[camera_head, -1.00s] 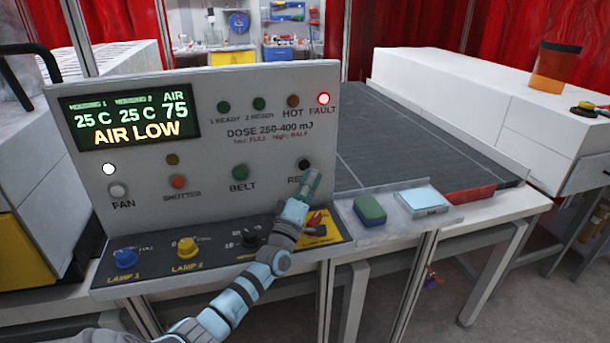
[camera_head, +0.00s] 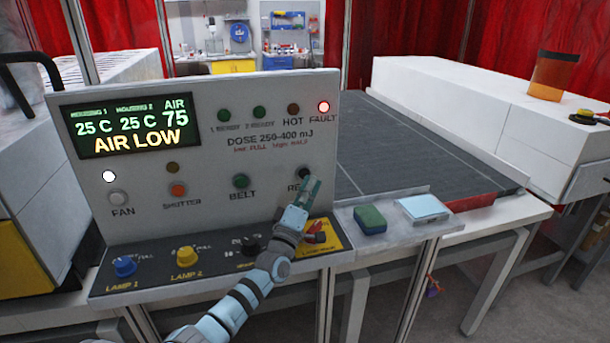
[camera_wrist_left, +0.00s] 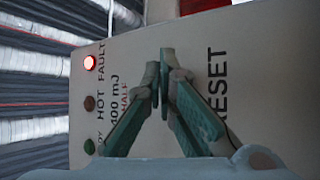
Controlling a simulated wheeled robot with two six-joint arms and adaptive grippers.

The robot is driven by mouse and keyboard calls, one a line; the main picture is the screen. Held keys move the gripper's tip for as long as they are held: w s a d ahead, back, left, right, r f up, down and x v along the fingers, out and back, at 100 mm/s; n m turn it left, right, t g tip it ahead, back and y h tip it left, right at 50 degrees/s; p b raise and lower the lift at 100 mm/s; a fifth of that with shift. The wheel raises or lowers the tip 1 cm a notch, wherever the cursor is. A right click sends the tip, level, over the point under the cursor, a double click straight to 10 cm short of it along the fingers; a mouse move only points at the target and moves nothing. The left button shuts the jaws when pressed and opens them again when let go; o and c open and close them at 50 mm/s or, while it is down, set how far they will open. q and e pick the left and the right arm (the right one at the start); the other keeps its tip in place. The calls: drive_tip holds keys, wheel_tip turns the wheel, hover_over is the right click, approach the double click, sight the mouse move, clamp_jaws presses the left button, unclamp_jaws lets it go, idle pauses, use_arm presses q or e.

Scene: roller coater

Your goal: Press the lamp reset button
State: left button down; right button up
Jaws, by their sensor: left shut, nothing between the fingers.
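The grey control panel (camera_head: 210,215) carries a black reset button (camera_head: 304,173), with a RESET label below it that is partly covered. My left gripper (camera_head: 311,185) is shut and empty, its tips just in front of and slightly below the button. I cannot tell whether the tips touch it. In the left wrist view the closed fingertips (camera_wrist_left: 160,68) are beside the sideways RESET label (camera_wrist_left: 217,85), and the button is hidden behind them. The fault lamp (camera_head: 323,107) glows red; it also glows in the left wrist view (camera_wrist_left: 89,62). My right gripper is out of view.
The display (camera_head: 130,125) reads AIR LOW. Belt (camera_head: 240,181), shutter (camera_head: 178,190) and fan (camera_head: 118,197) buttons line the panel. Blue (camera_head: 124,266) and yellow (camera_head: 187,255) lamp knobs and a red-handled switch (camera_head: 316,228) sit on the lower ledge.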

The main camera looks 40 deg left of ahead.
use_arm(q)
drive_tip(key=shift+a, duration=0.1)
idle(0.4)
drive_tip(key=shift+w+a+b, duration=0.25)
drive_tip(key=shift+w+b, duration=0.05)
drive_tip(key=shift+b, duration=0.15)
drive_tip(key=shift+w+a+b, duration=0.2)
drive_tip(key=shift+a+b, duration=0.15)
drive_tip(key=shift+b, duration=0.1)
idle(0.5)
drive_tip(key=shift+s+d+p, duration=0.5)
drive_tip(key=shift+d+p, duration=0.15)
drive_tip(key=shift+p, duration=0.25)
